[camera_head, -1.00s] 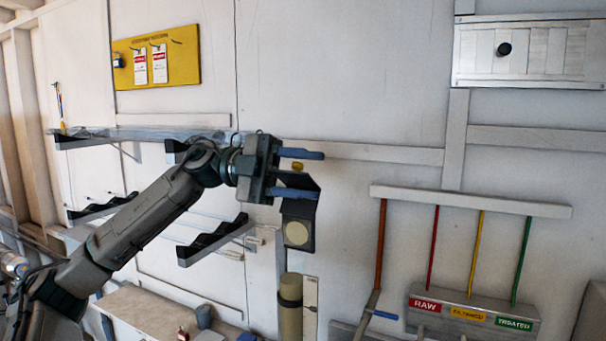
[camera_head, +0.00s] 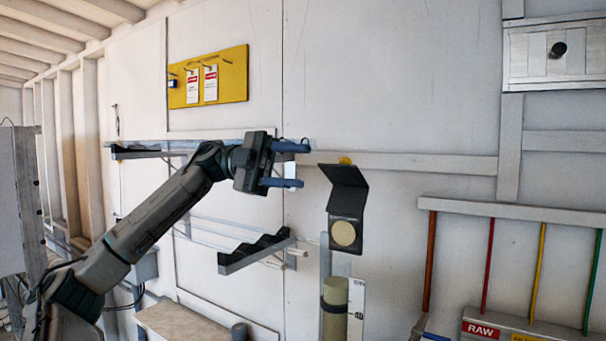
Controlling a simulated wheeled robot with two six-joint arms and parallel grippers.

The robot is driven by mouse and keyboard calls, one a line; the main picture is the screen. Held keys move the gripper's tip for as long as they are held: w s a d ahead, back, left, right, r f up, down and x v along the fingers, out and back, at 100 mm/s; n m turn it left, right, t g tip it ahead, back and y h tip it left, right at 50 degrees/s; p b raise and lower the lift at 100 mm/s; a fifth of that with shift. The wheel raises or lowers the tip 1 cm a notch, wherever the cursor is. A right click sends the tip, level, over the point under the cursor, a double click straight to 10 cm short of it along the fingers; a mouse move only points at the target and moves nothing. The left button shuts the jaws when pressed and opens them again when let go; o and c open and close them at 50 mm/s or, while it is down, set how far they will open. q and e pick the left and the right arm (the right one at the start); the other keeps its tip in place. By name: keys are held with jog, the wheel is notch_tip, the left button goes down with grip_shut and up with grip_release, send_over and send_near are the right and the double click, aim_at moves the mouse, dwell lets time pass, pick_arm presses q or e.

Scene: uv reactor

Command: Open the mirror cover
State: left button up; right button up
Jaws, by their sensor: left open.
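The mirror cover (camera_head: 344,184) is a dark hinged flap on the wall, right of centre. It is raised and juts out at an angle above a dark plate. A round pale mirror (camera_head: 344,233) shows uncovered on that plate. A small yellow knob or tab (camera_head: 345,160) shows at the cover's top edge. My left gripper (camera_head: 296,165) is to the left of the cover, with its two blue fingers spread apart and pointing right. It holds nothing and appears apart from the cover. My right gripper is not in view.
A beige cylinder (camera_head: 335,292) stands below the mirror beside a marked scale. Black-bracketed racks (camera_head: 255,250) are on the wall behind my arm. A yellow tag board (camera_head: 208,77) hangs above. Coloured rods (camera_head: 488,253) hang at right over a RAW label (camera_head: 481,330).

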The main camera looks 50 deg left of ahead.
aim_at(354, 175)
pick_arm(q)
jog(key=w+d+n+p, duration=0.1)
jog(key=d+p, duration=0.1)
jog(key=d, duration=0.1)
jog(key=w+d+n+p, duration=0.1)
jog(key=d+p, duration=0.1)
jog(key=d, duration=0.1)
jog(key=w+d+p, duration=0.2)
jog(key=d, duration=0.1)
jog(key=shift+d+r+n, duration=0.25)
jog(key=shift+r+n, duration=0.1)
jog(key=shift+n, duration=0.05)
jog(key=shift+d+f+p, duration=0.1)
jog(key=shift+d+p, duration=0.2)
jog(key=shift+d, duration=0.05)
